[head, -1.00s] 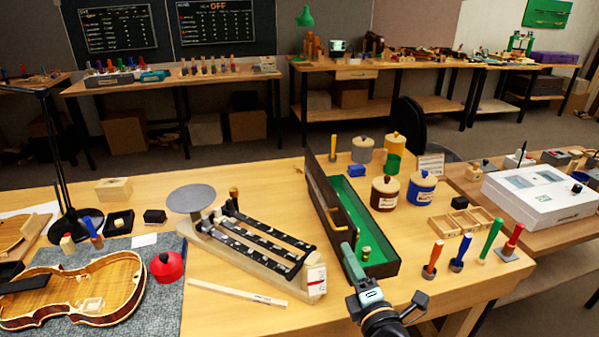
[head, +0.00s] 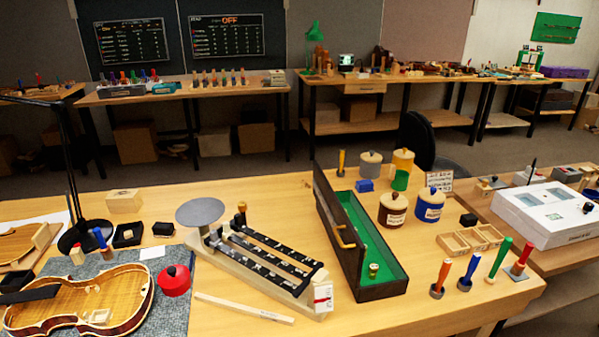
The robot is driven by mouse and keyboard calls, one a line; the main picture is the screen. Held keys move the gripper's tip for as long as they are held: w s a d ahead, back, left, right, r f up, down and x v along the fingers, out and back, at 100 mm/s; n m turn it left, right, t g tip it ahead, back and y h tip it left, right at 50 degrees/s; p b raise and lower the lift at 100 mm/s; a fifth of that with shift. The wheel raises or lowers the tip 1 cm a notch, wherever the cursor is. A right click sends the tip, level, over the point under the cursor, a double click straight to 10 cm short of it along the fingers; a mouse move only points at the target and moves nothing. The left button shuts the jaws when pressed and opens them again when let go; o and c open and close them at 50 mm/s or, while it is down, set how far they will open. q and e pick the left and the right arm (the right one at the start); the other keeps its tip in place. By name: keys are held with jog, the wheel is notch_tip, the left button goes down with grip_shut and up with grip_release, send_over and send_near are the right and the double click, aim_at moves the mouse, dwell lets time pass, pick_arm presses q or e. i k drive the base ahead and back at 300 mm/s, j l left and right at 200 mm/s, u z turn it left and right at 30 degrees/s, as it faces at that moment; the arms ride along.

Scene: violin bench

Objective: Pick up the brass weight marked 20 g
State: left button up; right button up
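A small brass weight (head: 374,270) stands upright on the green lining of the open dark box (head: 378,292), near the box's front end. Its marking is too small to read. Another brass piece (head: 241,207) shows at the back of the beam balance (head: 262,262); I cannot tell if it is a weight. Neither of my grippers is in view, so I cannot see what they hold.
The box's raised lid (head: 335,228) stands along its left side. Lidded jars (head: 392,210) and a divided wooden tray (head: 470,240) are to the right, with several colored-handled tools (head: 468,272) in front. A violin body (head: 85,300) lies at left. A wooden strip (head: 243,308) lies before the balance.

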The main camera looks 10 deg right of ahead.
aim_at(373, 270)
jog(key=i+l, duration=0.1)
jog(key=l, duration=0.3)
jog(key=i+l, duration=0.1)
jog(key=l, duration=0.3)
jog(key=i+l+u, duration=0.1)
jog(key=l, duration=0.3)
jog(key=i+l, duration=0.1)
jog(key=l, duration=0.35)
jog(key=k+u, duration=0.15)
jog(key=u, duration=0.45)
